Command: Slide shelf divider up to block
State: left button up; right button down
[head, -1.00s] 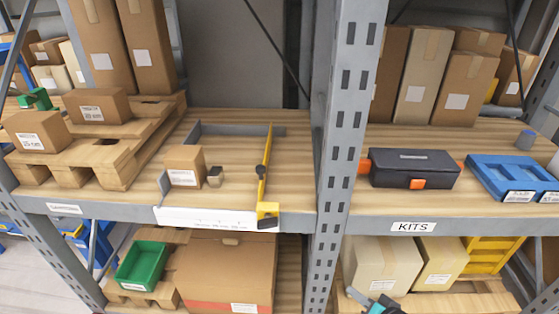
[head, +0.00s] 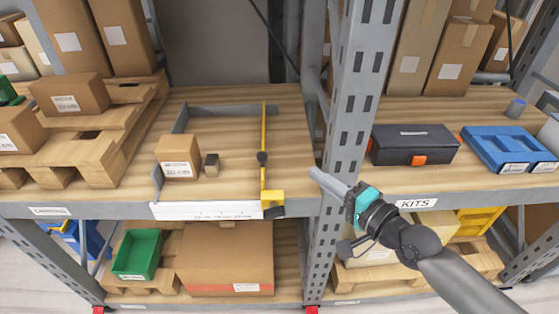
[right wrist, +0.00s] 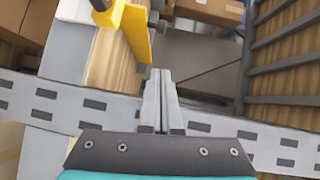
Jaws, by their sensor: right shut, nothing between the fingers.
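The yellow shelf divider (head: 263,150) stands on the wooden shelf, with a black knob on it and a yellow foot at the shelf's front edge. It also shows in the right wrist view (right wrist: 137,32). The small dark block (head: 211,165) sits left of the divider, with a clear gap between them. It stands beside a cardboard box (head: 178,156). My right gripper (head: 318,176) is shut and empty, in front of the upright post, right of the divider and apart from it. In the right wrist view its fingers (right wrist: 158,75) are together. My left gripper is not in view.
A white ruler strip (head: 205,210) runs along the shelf front below the box. A grey upright post (head: 350,110) stands right of the divider. A dark toolbox (head: 412,144) and blue tray (head: 505,148) lie on the right shelf. Bare shelf lies between divider and post.

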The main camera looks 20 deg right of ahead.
jog(key=x, duration=0.3)
jog(key=a+x, duration=0.1)
jog(key=x, duration=0.2)
jog(key=a+x, duration=0.1)
jog(key=x, duration=0.2)
jog(key=shift+s+f, duration=0.1)
jog(key=shift+s, duration=0.15)
jog(key=shift+w+a+f, duration=0.15)
jog(key=shift+w+a, duration=0.05)
jog(key=shift+a, duration=0.25)
jog(key=shift+a, duration=0.1)
